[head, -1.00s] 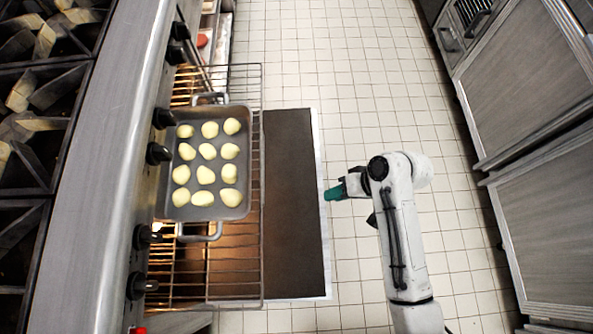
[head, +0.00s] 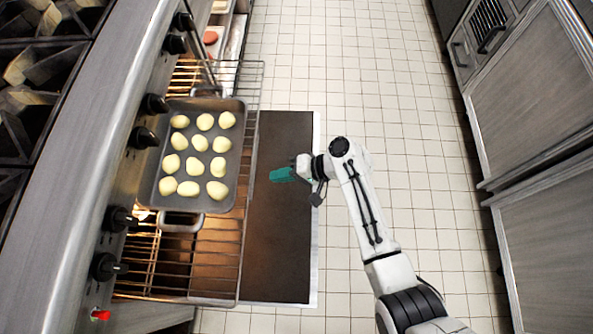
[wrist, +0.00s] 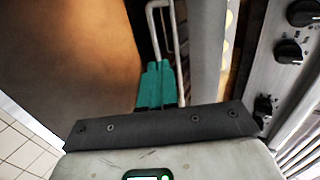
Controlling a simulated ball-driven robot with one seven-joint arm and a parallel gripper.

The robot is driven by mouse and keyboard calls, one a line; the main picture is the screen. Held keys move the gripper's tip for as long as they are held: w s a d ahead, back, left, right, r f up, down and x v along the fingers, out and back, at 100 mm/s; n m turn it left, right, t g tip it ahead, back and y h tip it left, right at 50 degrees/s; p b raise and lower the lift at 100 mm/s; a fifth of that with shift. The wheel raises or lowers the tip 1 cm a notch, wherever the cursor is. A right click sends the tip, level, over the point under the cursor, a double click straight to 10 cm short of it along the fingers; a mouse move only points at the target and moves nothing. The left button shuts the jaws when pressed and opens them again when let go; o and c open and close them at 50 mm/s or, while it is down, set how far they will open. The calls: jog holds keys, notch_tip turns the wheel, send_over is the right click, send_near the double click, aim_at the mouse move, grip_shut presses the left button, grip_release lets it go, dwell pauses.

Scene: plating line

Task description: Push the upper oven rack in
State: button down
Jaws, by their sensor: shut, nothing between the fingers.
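The upper oven rack (head: 213,262) is a wire rack that sticks out of the oven, with its front edge towards the right. A grey tray (head: 236,140) with several pale yellow rounded pieces sits on it. My gripper (head: 281,175) has teal fingers, shut and empty. In the head view it is over the open oven door, a little right of the rack's front edge, with a small gap showing. In the wrist view the fingers (wrist: 156,86) point towards a wire bar of the rack (wrist: 165,30); I cannot tell whether they touch.
The dark oven door (head: 285,230) hangs open below the rack. Black knobs (head: 142,137) line the stove front at the left. Clear tiled floor (head: 390,120) lies to the right, with steel cabinets (head: 530,100) beyond it.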

aim_at(152, 169)
jog(key=shift+a+f, duration=0.2)
jog(key=shift+a, duration=2.2)
jog(key=a+b, duration=0.5)
jog(key=a, duration=0.4)
jog(key=a+b, duration=0.5)
jog(key=a, duration=0.5)
jog(key=w+a+b, duration=0.1)
jog(key=a+b, duration=0.4)
jog(key=a, duration=0.5)
jog(key=shift+a+f, duration=0.15)
jog(key=shift+f, duration=0.05)
jog(key=shift+w+a+r+b, duration=0.1)
jog(key=shift+a+b, duration=0.2)
jog(key=shift+a, duration=0.25)
jog(key=shift+a+r, duration=0.1)
jog(key=shift+r, duration=0.1)
